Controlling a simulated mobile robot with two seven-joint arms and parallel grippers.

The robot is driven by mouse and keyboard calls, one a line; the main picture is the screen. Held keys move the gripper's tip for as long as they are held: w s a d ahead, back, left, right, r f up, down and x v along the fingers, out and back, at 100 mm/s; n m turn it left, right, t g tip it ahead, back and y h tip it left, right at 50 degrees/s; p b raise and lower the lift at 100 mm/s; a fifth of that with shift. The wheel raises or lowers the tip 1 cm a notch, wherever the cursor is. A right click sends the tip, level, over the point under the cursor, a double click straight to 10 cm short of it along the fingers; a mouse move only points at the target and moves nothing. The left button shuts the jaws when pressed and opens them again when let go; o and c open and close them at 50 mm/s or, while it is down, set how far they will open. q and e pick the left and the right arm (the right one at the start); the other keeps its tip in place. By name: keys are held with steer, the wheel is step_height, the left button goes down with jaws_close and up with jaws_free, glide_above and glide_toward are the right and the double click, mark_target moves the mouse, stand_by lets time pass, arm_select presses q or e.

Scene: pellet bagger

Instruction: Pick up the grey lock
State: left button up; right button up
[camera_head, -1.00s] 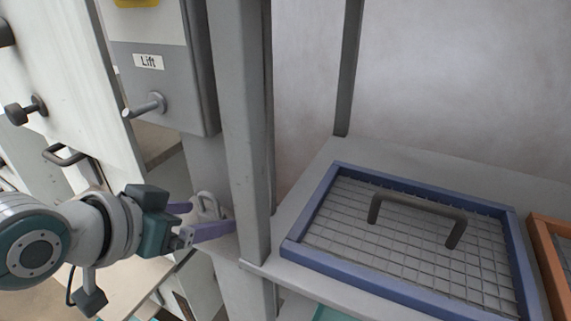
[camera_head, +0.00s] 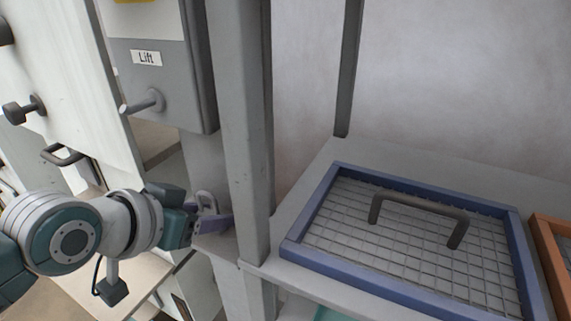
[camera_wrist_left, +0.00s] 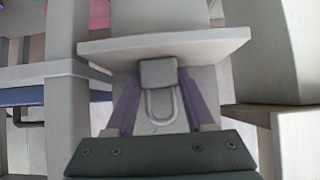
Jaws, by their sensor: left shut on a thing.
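The grey lock (camera_head: 206,201) is a small padlock with a looped shackle, on a small ledge beside the grey post in the head view. In the left wrist view the lock (camera_wrist_left: 158,72) has its body toward the ledge and its shackle toward my gripper. My left gripper (camera_head: 214,217) has its purple fingers on both sides of the lock and is shut on it. In the left wrist view the fingers of the left gripper (camera_wrist_left: 158,95) flank the lock. The lock seems still at the ledge. My right gripper is not in view.
A grey box labelled Lift (camera_head: 160,75) with a protruding lever (camera_head: 143,103) hangs above the left gripper. A grey upright post (camera_head: 240,120) stands just right of it. A blue-framed mesh tray (camera_head: 405,245) with a dark handle lies on the shelf at right.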

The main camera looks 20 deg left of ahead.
mark_target(204, 195)
arm_select(q)
jaws_close()
steer(key=shift+r, duration=0.1)
steer(key=shift+s+r, duration=0.1)
steer(key=shift+r, duration=0.05)
step_height(204, 195, up, 6)
steer(key=shift+r+p, duration=0.25)
steer(key=shift+p, duration=0.75)
steer(key=s+a+b, duration=0.1)
steer(key=s, duration=1.8)
steer(key=shift+s+a, duration=0.25)
steer(key=shift+s, duration=0.1)
